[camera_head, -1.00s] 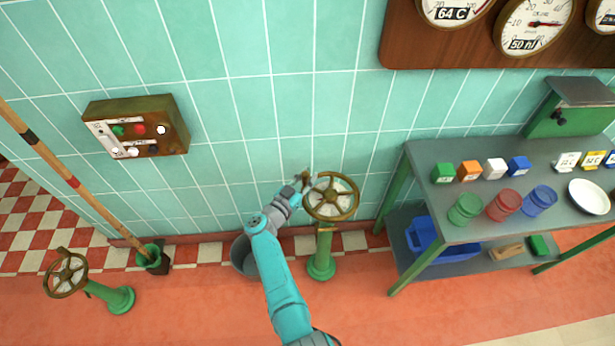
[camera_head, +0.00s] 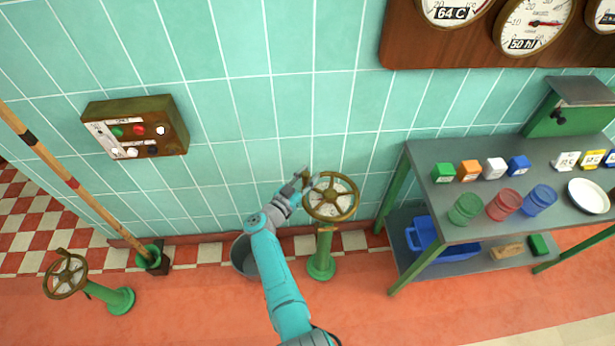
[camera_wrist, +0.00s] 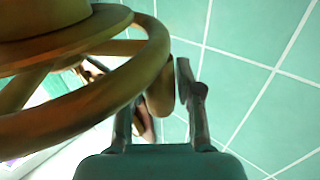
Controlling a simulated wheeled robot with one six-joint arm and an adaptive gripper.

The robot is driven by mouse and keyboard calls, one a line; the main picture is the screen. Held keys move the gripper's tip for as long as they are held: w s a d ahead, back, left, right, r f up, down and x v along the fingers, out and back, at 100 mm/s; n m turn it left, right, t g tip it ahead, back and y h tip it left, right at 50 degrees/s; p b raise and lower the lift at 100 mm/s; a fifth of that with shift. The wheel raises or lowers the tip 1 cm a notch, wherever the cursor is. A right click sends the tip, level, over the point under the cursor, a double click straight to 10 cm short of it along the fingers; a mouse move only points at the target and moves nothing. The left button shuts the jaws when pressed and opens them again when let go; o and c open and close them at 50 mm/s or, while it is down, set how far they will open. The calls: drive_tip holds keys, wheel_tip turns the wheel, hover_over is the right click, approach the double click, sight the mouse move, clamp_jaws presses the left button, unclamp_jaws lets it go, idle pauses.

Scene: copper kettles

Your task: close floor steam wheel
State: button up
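Two brass handwheels stand on green floor posts. The right one (camera_head: 346,207) is beside my gripper (camera_head: 303,179), and the left one (camera_head: 65,274) stands far off at the lower left. I cannot read which is steam. In the wrist view the near wheel's rim (camera_wrist: 145,72) fills the left side and hides part of one finger. A brown knob (camera_wrist: 160,97) shows between the fingers of my gripper (camera_wrist: 158,108). The fingers are apart, with gaps beside the knob. Whether either touches it is unclear.
A tiled wall (camera_head: 295,60) stands close behind the wheel. A grey bucket (camera_head: 243,256) is on the floor left of the post. A bench (camera_head: 450,215) with jars and boxes is at the right. A switch box (camera_head: 170,120) hangs at the left.

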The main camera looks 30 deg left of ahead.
drive_tip(key=shift+o, duration=0.7)
drive_tip(key=shift+s+f, duration=0.1)
drive_tip(key=shift+s, duration=0.15)
drive_tip(key=shift+s+a, duration=0.2)
drive_tip(key=shift+s, duration=3.35)
